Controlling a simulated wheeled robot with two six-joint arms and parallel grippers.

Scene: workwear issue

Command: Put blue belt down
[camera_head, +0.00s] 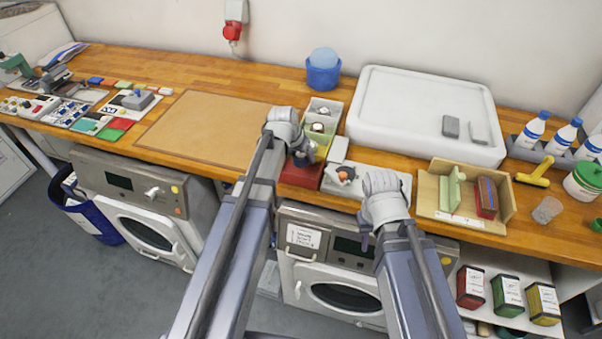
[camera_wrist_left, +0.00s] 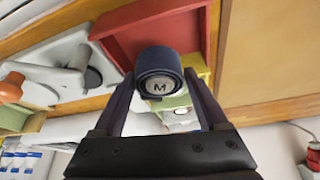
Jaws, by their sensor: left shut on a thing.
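A rolled dark blue belt (camera_wrist_left: 158,62) with a round silver buckle marked M is between the fingers of my left gripper (camera_wrist_left: 160,88), which is shut on it. In the head view my left gripper (camera_head: 302,158) is over the near end of a row of small coloured bins, by the red bin (camera_head: 299,174). The red bin (camera_wrist_left: 122,32) looks empty in the left wrist view. The yellow bin (camera_head: 322,143) is just behind it. My right gripper (camera_head: 365,238) hangs at the bench's front edge; its fingers are mostly hidden by its wrist.
Further bins at the back of the row hold round rolled items (camera_head: 322,110). A grey plate (camera_head: 372,182) with an orange-topped part lies to the right. A brown mat (camera_head: 205,128) to the left is clear. A white basin (camera_head: 425,105) and wooden tray (camera_head: 428,190) stand right.

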